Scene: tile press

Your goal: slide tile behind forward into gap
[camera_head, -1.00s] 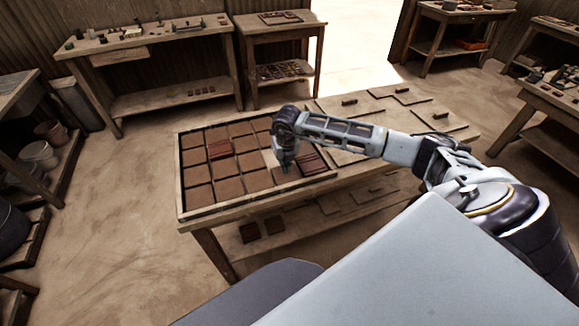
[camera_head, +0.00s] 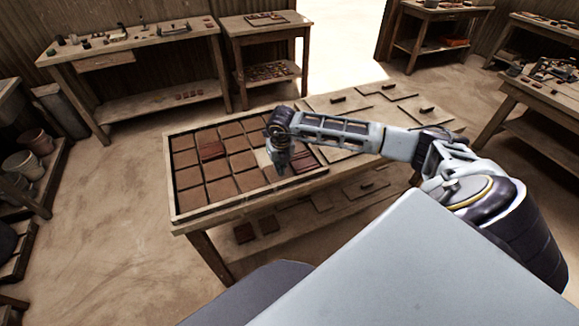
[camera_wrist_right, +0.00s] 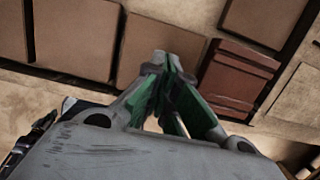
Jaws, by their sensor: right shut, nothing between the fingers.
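A tray (camera_head: 176,213) of square brown tiles lies on the table. A pale gap (camera_head: 262,157) shows in it, just left of my right gripper (camera_head: 281,170). A brown tile (camera_head: 273,175) lies by the gripper, partly hidden. In the right wrist view my right gripper (camera_wrist_right: 168,72) is shut and empty, its fingertips at the near part of a brown tile (camera_wrist_right: 160,42). A dark red ridged tile (camera_wrist_right: 237,75) lies to the right. My left gripper is out of view.
Another red tile (camera_head: 212,151) sits among the brown ones. Pale boards with dark handles (camera_head: 338,99) cover the table's right part. Loose tiles (camera_head: 244,233) lie on the lower shelf. Workbenches (camera_head: 130,45) stand along the back wall.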

